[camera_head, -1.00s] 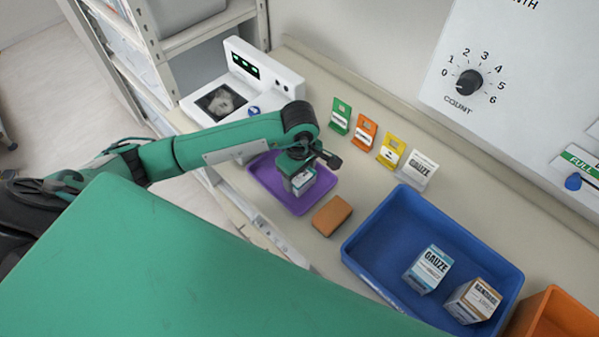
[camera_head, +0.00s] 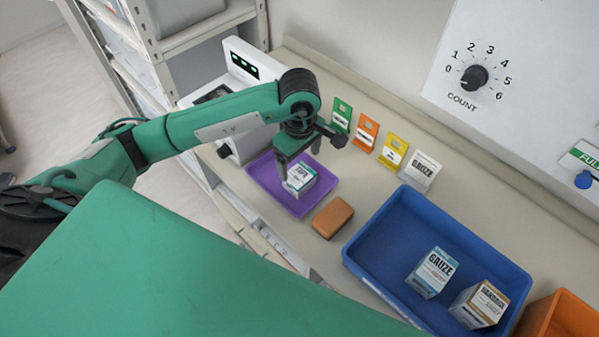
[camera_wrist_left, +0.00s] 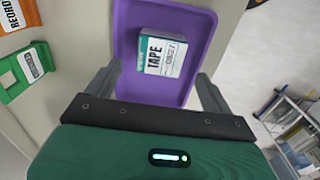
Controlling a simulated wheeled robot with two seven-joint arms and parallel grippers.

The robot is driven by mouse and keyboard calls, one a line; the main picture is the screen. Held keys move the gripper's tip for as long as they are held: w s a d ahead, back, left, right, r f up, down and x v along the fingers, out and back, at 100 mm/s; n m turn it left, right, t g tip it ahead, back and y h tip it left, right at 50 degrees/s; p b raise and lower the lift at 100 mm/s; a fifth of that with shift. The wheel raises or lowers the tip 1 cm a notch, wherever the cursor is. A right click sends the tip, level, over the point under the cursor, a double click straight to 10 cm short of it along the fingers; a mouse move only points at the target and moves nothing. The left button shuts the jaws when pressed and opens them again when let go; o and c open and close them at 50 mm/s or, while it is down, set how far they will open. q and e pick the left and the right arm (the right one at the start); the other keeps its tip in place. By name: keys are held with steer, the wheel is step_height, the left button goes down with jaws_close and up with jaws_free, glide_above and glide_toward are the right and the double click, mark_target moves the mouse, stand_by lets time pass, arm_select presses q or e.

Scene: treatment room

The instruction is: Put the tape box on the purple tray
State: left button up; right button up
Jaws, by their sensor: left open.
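The tape box (camera_head: 299,180), white with a green top and "TAPE" lettering, rests on the purple tray (camera_head: 262,178). In the left wrist view the tape box (camera_wrist_left: 160,53) lies inside the rim of the purple tray (camera_wrist_left: 127,25). My left gripper (camera_head: 294,172) is directly above the box in the head view. Its two fingers (camera_wrist_left: 158,82) are spread wide in the left wrist view, apart from the box, with nothing between them. My right gripper is not in view.
A tan block (camera_head: 333,217) sits beside the tray. A blue bin (camera_head: 385,235) holds a gauze box (camera_head: 432,272) and a bandage box (camera_head: 479,304). Several coloured cards, including a green one (camera_head: 341,115), stand behind. A white device (camera_head: 245,62) stands at back left.

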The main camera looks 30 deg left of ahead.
mark_target(300, 174)
arm_select(q)
steer(key=shift+r+b, duration=0.55)
steer(key=shift+r, duration=2.05)
steer(key=shift+s, duration=0.1)
